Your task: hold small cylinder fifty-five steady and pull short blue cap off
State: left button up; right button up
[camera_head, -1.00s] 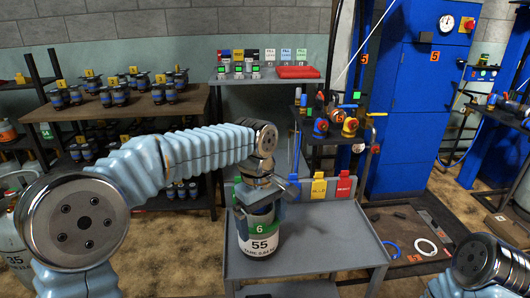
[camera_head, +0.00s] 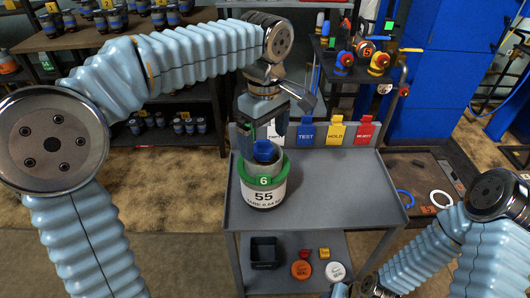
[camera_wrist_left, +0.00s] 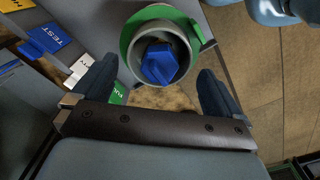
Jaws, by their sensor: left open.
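The small cylinder 55 (camera_head: 264,196) stands upright on the grey cart top, with a white label and a green band marked 6. Its short blue cap (camera_head: 265,152) sits inside the grey collar (camera_head: 262,170) at the top. In the left wrist view, the blue cap (camera_wrist_left: 160,63) shows inside the round collar, beyond the fingertips. My left gripper (camera_head: 265,134) is above the cylinder, open and empty, its fingers pointing down. Its two dark fingers (camera_wrist_left: 157,88) are apart in the wrist view. My right gripper (camera_head: 372,288) is partly in view at the bottom edge; its jaws are unclear.
The cart top (camera_head: 335,190) is clear right of the cylinder. The lower shelf holds a black bin (camera_head: 264,252) and orange (camera_head: 301,270) and white (camera_head: 335,271) discs. Shelves with several cylinders stand behind.

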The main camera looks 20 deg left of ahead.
aim_at(265, 148)
pick_arm(q)
notch_tip(265, 148, down, 5)
jog(key=shift+f, duration=0.2)
jog(key=c, duration=1.3)
jog(key=shift+o, duration=0.2)
jog(key=shift+r, duration=0.1)
jog(key=o, duration=1.3)
jog(key=shift+c, duration=0.2)
